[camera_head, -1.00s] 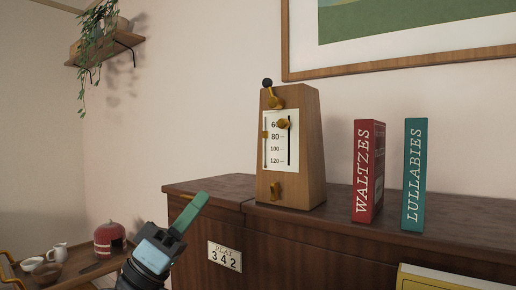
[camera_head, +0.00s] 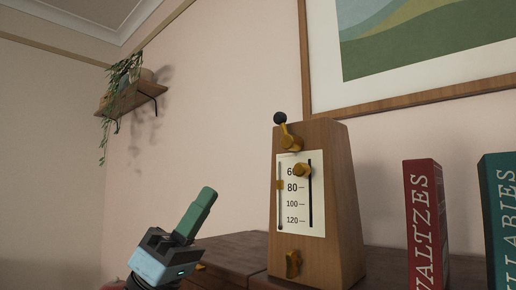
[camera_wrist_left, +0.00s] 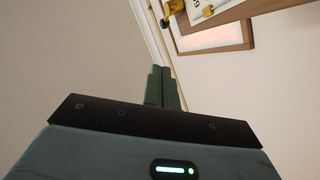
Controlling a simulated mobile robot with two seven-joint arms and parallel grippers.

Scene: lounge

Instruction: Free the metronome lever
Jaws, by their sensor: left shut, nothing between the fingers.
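The wooden metronome (camera_head: 346,200) stands upright on the dark cabinet. At its top is a brass lever (camera_head: 290,140) with a black ball knob (camera_head: 280,118). Its white scale card has a brass knob (camera_head: 302,170) near the top of the right slot and a small brass marker (camera_head: 280,185) at the left. A brass catch (camera_head: 292,264) sits low on the front. My left gripper (camera_head: 208,192) is shut and empty, left of the metronome and apart from it. In the left wrist view its fingers (camera_wrist_left: 161,70) are together, with the metronome's card (camera_wrist_left: 200,8) beyond, upper right.
A red WALTZES book (camera_head: 425,220) and a teal LULLABIES book (camera_head: 498,210) stand right of the metronome. The cabinet top (camera_head: 235,250) is partly bare to its left. A framed picture (camera_head: 430,50) and a plant shelf (camera_head: 135,97) are on the walls.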

